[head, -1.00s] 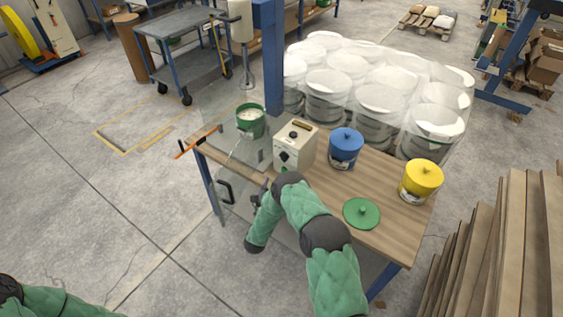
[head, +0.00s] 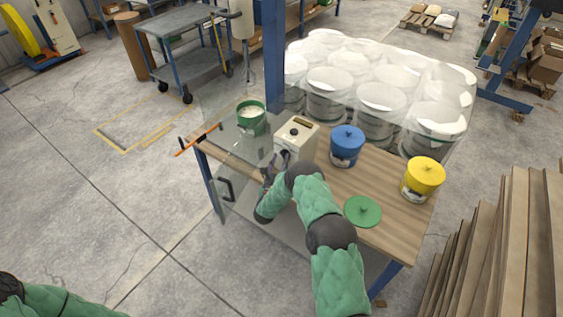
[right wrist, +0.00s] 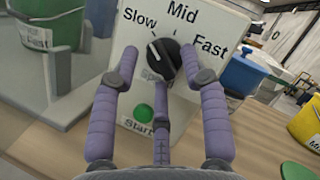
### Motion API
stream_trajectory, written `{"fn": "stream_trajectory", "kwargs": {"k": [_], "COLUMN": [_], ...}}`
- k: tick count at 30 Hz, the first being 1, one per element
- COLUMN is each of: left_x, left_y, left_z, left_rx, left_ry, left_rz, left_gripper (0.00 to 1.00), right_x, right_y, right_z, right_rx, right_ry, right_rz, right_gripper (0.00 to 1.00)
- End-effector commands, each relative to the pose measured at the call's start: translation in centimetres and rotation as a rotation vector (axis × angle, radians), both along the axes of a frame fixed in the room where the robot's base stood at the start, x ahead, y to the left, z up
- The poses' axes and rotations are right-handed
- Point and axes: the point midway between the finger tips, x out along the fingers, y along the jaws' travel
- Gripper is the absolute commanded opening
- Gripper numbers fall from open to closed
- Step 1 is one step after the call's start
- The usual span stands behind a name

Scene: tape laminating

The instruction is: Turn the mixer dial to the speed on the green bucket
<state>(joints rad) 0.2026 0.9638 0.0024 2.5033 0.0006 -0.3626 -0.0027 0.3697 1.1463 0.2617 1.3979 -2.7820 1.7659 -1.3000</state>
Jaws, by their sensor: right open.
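The cream control box (head: 308,139) stands on the table. In the right wrist view its black dial (right wrist: 163,58) sits below the words Slow, Mid and Fast, and its white mark points up-left toward Slow. A green Start button (right wrist: 144,112) is below. My right gripper (right wrist: 160,68) is open, with its purple fingers spread on either side of the dial and a third below it; contact cannot be told. The green bucket (head: 251,121) stands left of the box; its label in the right wrist view (right wrist: 38,38) is not readable. My left gripper is out of view.
A blue bucket (head: 346,142), a yellow bucket (head: 423,176) and a green lid (head: 362,211) are on the wooden table (head: 393,212). Clear panels stand around the green bucket, near the blue mixer column (head: 271,60). White buckets (head: 380,98) are stacked behind.

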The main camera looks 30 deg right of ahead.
Motion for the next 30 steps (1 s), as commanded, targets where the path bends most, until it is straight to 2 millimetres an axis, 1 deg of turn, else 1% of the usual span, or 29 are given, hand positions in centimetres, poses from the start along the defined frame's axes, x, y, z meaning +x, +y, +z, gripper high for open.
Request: {"fn": "stream_trajectory", "kwargs": {"k": [1,2,3,5,6,7,13,17,23,30], "left_x": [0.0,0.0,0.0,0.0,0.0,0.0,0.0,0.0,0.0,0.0], "left_y": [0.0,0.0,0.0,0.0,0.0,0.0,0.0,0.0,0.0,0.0], "left_z": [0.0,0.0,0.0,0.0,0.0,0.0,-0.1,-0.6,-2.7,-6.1], "left_rx": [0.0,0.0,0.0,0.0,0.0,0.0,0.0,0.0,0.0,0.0], "left_ry": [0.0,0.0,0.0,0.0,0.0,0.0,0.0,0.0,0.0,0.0], "left_rz": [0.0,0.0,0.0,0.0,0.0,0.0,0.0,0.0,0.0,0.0], "left_gripper": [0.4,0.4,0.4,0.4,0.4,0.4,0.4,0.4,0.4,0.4], "right_x": [0.0,0.0,0.0,0.0,0.0,0.0,0.0,0.0,0.2,0.4], "right_y": [0.0,0.0,0.0,0.0,0.0,0.0,0.0,0.1,0.1,0.2], "right_z": [0.0,0.0,0.0,0.0,0.0,0.0,-0.1,-0.2,-0.5,-0.7], "right_rx": [0.0,0.0,0.0,0.0,0.0,0.0,0.001,0.008,0.039,0.102], "right_ry": [0.0,0.0,0.0,0.0,0.0,0.0,-0.002,-0.02,-0.096,-0.249], "right_rz": [0.0,0.0,0.0,0.0,0.0,0.0,0.0,0.0,0.001,0.002], "right_gripper": [0.45,0.42,0.31,0.14,0.03,0.0,0.0,0.0,0.0,0.0]}}
